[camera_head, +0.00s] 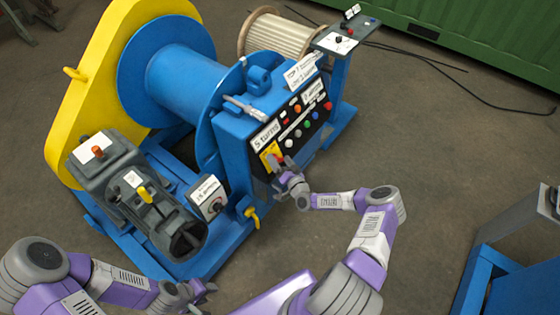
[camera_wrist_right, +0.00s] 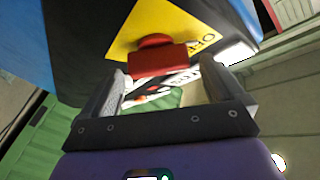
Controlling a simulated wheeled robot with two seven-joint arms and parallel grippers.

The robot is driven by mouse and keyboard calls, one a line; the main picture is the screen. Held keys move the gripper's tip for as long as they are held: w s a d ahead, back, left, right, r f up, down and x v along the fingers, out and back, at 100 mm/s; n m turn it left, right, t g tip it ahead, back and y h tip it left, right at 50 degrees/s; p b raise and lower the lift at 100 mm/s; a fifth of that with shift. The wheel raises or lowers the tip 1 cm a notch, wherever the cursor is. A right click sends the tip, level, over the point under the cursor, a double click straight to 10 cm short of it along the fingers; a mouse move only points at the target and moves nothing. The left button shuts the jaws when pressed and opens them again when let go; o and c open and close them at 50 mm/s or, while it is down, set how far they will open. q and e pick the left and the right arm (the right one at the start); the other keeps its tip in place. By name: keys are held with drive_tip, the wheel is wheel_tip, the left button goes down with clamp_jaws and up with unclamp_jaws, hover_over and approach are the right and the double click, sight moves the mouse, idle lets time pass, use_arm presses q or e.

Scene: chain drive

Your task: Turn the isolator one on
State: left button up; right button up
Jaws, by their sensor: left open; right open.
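The isolator is a yellow plate (camera_head: 268,150) with a red handle, on the black control panel of the blue machine. In the right wrist view the yellow plate (camera_wrist_right: 170,22) carries the word "OFF" near its right corner, and the red handle (camera_wrist_right: 160,60) lies crosswise in the picture. My right gripper (camera_head: 281,165) is open right at the isolator and partly covers it in the head view. In the wrist view its fingers (camera_wrist_right: 164,85) stand either side of the handle's lower part; contact cannot be told. My left gripper (camera_head: 207,288) is open and empty at the bottom, away from the panel.
The panel (camera_head: 296,124) holds several coloured buttons and white labels beside the isolator. A small box with a knob (camera_head: 213,205) and a yellow lever (camera_head: 251,213) stand left of my right gripper. The floor (camera_head: 440,150) right of the machine is mostly clear.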

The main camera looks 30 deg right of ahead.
drive_tip(key=shift+w, duration=0.3)
drive_tip(key=c, duration=1)
